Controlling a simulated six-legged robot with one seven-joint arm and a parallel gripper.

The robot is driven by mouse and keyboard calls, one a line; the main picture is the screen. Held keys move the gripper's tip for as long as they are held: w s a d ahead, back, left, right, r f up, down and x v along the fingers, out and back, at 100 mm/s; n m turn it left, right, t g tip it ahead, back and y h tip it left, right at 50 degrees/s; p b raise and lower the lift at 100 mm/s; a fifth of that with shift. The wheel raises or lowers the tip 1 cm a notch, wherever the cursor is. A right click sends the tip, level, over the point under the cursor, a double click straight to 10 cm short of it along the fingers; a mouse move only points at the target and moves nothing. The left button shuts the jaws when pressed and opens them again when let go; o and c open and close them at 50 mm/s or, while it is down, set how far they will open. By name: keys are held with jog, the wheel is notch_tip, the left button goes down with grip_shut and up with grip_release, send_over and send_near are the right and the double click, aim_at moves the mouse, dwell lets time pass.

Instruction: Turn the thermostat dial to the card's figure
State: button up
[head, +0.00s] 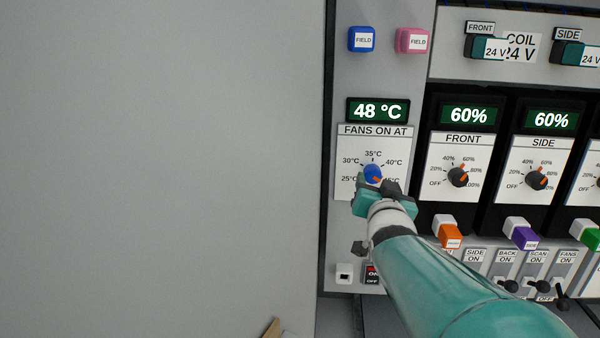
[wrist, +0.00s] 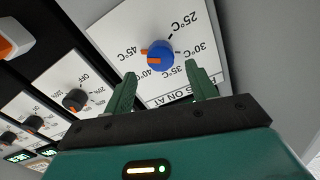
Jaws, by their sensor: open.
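The blue thermostat dial (head: 373,173) is on a white plate (head: 350,146) marked FANS ON AT, with a scale including 25, 30, 35, 40 and 45 °C. Its orange mark points towards 45 °C; the dial also shows in the wrist view (wrist: 161,52). The display (head: 378,111) above reads 48 °C. My gripper (head: 374,188) is in front of the dial and hides its lower part in the head view. In the wrist view, my gripper (wrist: 160,69) has its fingers apart, with the dial beyond the gap between them. I see no readable card figure.
FRONT (head: 459,177) and SIDE (head: 538,178) dials stand to the right, both displays reading 60%. Below are coloured plugs and several toggle switches. Blue (head: 361,39) and pink (head: 412,40) FIELD blocks are above. A bare grey wall (head: 160,150) fills the left.

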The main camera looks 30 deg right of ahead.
aim_at(374, 175)
jog(key=x, duration=0.5)
jog(key=shift+a, duration=0.1)
jog(key=c, duration=1)
